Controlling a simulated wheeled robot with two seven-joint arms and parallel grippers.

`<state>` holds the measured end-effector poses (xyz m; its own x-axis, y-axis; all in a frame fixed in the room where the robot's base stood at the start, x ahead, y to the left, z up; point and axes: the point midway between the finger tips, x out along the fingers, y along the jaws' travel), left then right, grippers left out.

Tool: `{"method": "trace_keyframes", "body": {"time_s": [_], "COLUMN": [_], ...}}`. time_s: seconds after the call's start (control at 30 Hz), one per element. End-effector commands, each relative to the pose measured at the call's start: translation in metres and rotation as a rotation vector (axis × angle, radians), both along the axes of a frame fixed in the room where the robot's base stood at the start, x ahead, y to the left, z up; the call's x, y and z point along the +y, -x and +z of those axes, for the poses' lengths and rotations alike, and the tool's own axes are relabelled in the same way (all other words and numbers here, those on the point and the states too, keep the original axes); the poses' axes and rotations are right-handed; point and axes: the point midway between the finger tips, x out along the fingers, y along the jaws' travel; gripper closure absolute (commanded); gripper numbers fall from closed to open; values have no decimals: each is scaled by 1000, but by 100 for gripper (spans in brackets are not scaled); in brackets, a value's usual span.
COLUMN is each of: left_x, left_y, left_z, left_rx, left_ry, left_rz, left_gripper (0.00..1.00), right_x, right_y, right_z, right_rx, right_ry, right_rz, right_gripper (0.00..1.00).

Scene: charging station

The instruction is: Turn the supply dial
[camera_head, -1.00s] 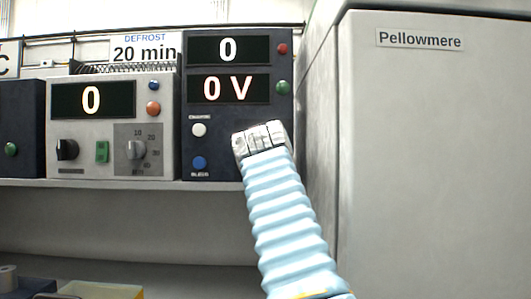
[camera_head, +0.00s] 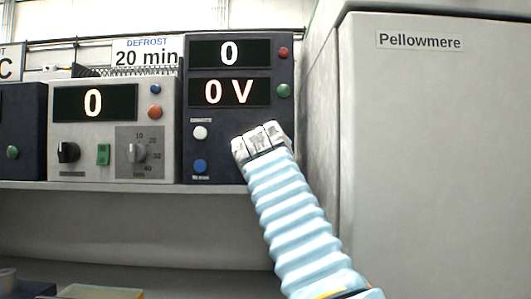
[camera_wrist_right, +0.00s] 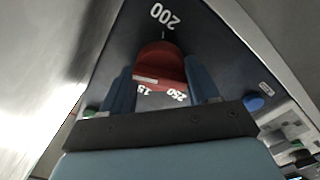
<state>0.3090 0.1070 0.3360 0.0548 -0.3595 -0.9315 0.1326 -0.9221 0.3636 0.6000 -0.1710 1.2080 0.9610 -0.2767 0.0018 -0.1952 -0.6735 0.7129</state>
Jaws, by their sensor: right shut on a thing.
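The supply dial (camera_wrist_right: 157,62) is a red knob on a dark panel, seen in the right wrist view, with a scale reading 200 and 250. In the head view it is hidden behind my right arm. It appears to belong to the dark blue supply unit (camera_head: 215,150), whose displays read 0 and 0 V. My right gripper (camera_wrist_right: 163,82) has its two blue fingers on either side of the red dial, shut on it. In the head view only its pale cuff (camera_head: 258,142) shows, at the unit's lower right. My left gripper is out of view.
A grey unit (camera_head: 70,130) with a black knob and a smaller grey dial stands left of the supply, on the shelf (camera_head: 110,187). A large grey cabinet labelled Pellowmere (camera_head: 430,150) stands close on the right. A yellow item (camera_head: 100,292) is at the lower left.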

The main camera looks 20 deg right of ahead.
Motion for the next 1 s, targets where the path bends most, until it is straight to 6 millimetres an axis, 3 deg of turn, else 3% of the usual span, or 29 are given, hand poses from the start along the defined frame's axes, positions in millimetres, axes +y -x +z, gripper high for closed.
{"method": "trace_keyframes", "body": {"time_s": [0.23,0.27,0.4,0.77,1.0], "left_x": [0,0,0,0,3], "left_y": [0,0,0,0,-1], "left_z": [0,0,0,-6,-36], "left_rx": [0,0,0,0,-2], "left_ry": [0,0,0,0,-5], "left_rz": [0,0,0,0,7], "left_gripper": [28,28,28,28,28], "right_x": [1,2,1,3,17], "right_y": [-1,-1,-1,5,51], "right_z": [-2,-3,-2,-3,-7], "right_rx": [5,5,5,1,-2], "right_ry": [-2,-2,-1,-2,-4], "right_rz": [1,1,1,3,6], "right_gripper": [70,37,16,16,16]}}
